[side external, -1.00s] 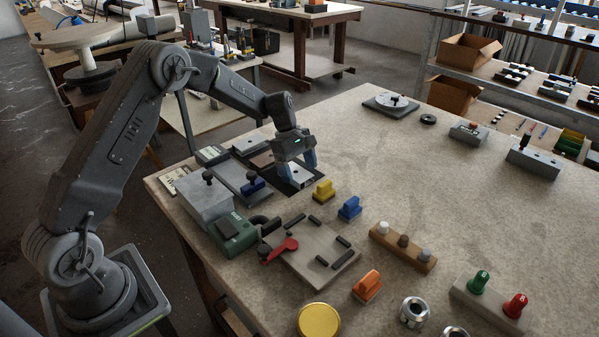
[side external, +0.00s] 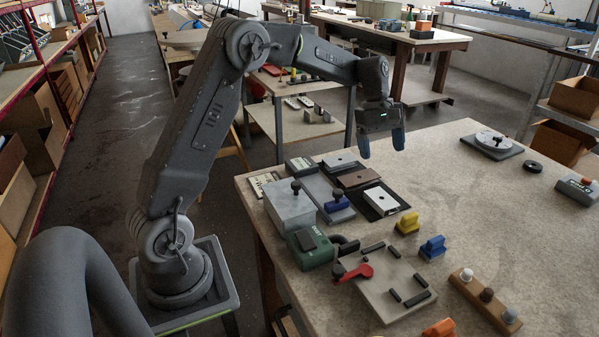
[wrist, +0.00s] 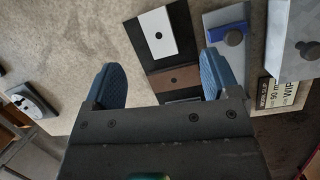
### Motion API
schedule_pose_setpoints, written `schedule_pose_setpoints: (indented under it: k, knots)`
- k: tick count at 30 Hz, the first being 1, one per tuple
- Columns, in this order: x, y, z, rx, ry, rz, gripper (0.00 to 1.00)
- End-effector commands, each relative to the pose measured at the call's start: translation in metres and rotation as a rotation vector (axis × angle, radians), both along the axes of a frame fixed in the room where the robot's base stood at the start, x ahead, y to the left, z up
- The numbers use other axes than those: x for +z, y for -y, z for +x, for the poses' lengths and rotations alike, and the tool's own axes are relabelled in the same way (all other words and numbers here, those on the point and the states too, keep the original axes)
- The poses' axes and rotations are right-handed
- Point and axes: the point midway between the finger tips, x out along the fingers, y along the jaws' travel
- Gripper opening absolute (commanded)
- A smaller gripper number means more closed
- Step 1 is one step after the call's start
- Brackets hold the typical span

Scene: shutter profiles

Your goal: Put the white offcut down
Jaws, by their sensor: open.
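The white offcut (side external: 381,200), a flat pale block with a dark hole, lies on a black mat (side external: 402,207) on the bench. In the wrist view the white offcut (wrist: 158,32) lies flat on the black mat (wrist: 184,20), beyond the fingertips. My gripper (side external: 382,153) is open and empty, raised above and behind the offcut in the side view, clear of it. In the wrist view my gripper (wrist: 160,62) has its two blue fingers wide apart, with nothing between them.
A brown block (side external: 357,178) lies beside the offcut. A grey tray with a blue knob (side external: 337,202), a grey box (side external: 290,207) and a green device (side external: 312,249) stand left. Yellow (side external: 408,223) and blue (side external: 433,248) pieces stand to the right. The bench's far middle is clear.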

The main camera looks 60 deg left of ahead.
Motion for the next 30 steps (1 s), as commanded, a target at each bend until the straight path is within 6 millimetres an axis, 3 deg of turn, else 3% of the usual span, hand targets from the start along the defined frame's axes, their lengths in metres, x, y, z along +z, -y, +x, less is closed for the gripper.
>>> schedule_pose_setpoints:
  k: [1, 6, 12, 16, 21, 25, 30]
  knots:
    - [0.02, 0.013, -0.014, -0.07, 0.046, 0.032, 0.82]
    - [0.065, 0.047, -0.072, -0.342, 0.193, 0.153, 0.82]
    - [0.092, 0.079, -0.15, -0.665, 0.351, 0.304, 0.82]
    - [0.095, 0.093, -0.202, -0.874, 0.445, 0.408, 0.82]
    - [0.084, 0.103, -0.257, -1.115, 0.543, 0.535, 0.82]
    - [0.073, 0.105, -0.281, -1.232, 0.585, 0.6, 0.82]
    - [0.067, 0.106, -0.292, -1.292, 0.605, 0.634, 0.82]
